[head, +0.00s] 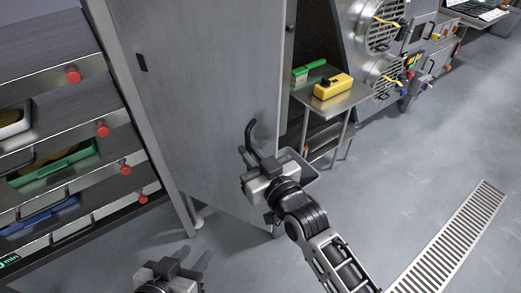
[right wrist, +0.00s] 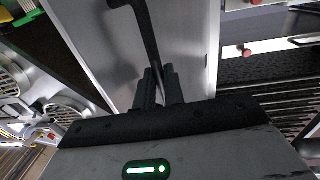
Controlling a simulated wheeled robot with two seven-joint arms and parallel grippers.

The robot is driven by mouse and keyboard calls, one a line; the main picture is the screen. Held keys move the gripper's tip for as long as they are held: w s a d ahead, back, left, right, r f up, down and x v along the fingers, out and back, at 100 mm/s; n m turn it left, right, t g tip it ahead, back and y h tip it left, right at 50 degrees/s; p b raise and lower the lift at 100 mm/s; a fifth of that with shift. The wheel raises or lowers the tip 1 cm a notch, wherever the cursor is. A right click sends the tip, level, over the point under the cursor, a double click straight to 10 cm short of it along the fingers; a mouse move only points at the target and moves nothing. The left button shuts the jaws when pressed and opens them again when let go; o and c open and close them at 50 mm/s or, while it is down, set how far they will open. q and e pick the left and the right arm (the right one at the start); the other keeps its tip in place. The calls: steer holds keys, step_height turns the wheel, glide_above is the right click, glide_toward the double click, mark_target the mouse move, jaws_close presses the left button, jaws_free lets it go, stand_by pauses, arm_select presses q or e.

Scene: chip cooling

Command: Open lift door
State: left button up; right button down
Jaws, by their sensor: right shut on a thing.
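The lift door (head: 190,90) is a tall grey metal panel in the middle of the head view; it also fills the upper middle of the right wrist view (right wrist: 100,45). Its bent black handle (head: 250,132) is near the panel's lower right side and shows in the right wrist view (right wrist: 143,22). My right gripper (head: 254,160) is shut on the handle, with its fingers (right wrist: 158,85) around the lower part. How far the door stands open is hard to tell. My left gripper (head: 192,257) is low in the head view, empty, with its fingers apart.
A rack (head: 70,75) with red knobs and several trays stands at the left. Behind the door, a metal table (head: 345,100) holds a yellow box (head: 333,86) and a green one (head: 308,70). Machines stand beyond. The floor at right is clear around a drain grate (head: 450,240).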

steer(key=shift+s+a+r, duration=0.25)
steer(key=shift+a, duration=0.3)
steer(key=c, duration=1.5)
jaws_free()
steer(key=shift+w+a+f, duration=0.1)
steer(key=shift+a, duration=0.05)
steer(key=shift+d+f, duration=0.1)
steer(key=shift+d, duration=0.15)
steer(key=v, duration=1.6)
